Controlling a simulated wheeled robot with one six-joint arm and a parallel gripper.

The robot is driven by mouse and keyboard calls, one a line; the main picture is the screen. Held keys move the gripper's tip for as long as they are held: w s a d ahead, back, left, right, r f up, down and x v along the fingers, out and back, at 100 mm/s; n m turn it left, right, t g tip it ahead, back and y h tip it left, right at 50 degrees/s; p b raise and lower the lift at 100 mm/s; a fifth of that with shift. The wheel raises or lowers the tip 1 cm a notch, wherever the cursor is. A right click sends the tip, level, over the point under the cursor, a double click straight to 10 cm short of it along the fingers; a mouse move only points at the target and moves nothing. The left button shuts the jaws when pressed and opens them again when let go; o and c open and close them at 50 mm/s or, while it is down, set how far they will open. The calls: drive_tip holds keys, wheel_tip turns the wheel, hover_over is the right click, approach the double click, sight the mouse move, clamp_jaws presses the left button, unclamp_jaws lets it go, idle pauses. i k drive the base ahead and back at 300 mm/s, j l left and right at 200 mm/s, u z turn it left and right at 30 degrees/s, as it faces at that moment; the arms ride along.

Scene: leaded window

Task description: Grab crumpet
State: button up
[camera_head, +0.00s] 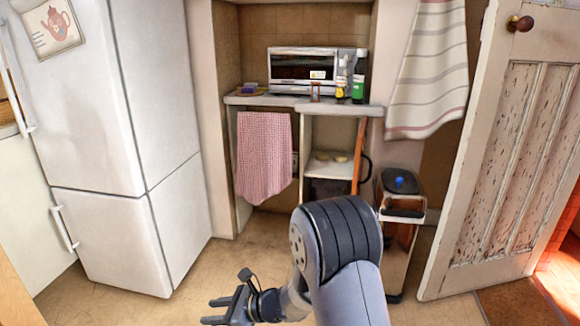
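Two small, pale, round flat things that look like crumpets (340,158) lie on the white shelf (318,170) below the worktop, in the alcove. They are too small to tell for certain. My gripper (209,311) is at the bottom, left of centre, low over the floor and pointing left. Its two fingers are apart with nothing between them. It is well away from the shelf, which stands farther back and to the right.
A toaster oven (303,68) and bottles (358,78) stand on the worktop (262,100). A checked cloth (263,155) hangs from its front. A fridge (95,110) is left, a bin (402,190) and open door (510,150) right. Floor before the alcove is clear.

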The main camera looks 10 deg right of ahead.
sight(321, 156)
drive_tip(key=i+j+z, duration=0.1)
drive_tip(key=i, duration=0.45)
drive_tip(key=i+j+z, duration=0.1)
drive_tip(key=i, duration=0.45)
drive_tip(key=i+j+z, duration=0.1)
drive_tip(key=i+j, duration=0.2)
drive_tip(key=i, duration=0.25)
drive_tip(key=i+j+z, duration=0.15)
drive_tip(key=i+z, duration=0.15)
drive_tip(key=z, duration=0.15)
drive_tip(key=i+j+z, duration=0.25)
drive_tip(key=z, duration=0.15)
drive_tip(key=i+j+z, duration=0.2)
drive_tip(key=z, duration=0.25)
drive_tip(key=i+j+z, duration=0.15)
drive_tip(key=j+z, duration=0.3)
drive_tip(key=i+j+z, duration=0.15)
drive_tip(key=j, duration=0.2)
drive_tip(key=j+z, duration=0.1)
drive_tip(key=j, duration=0.25)
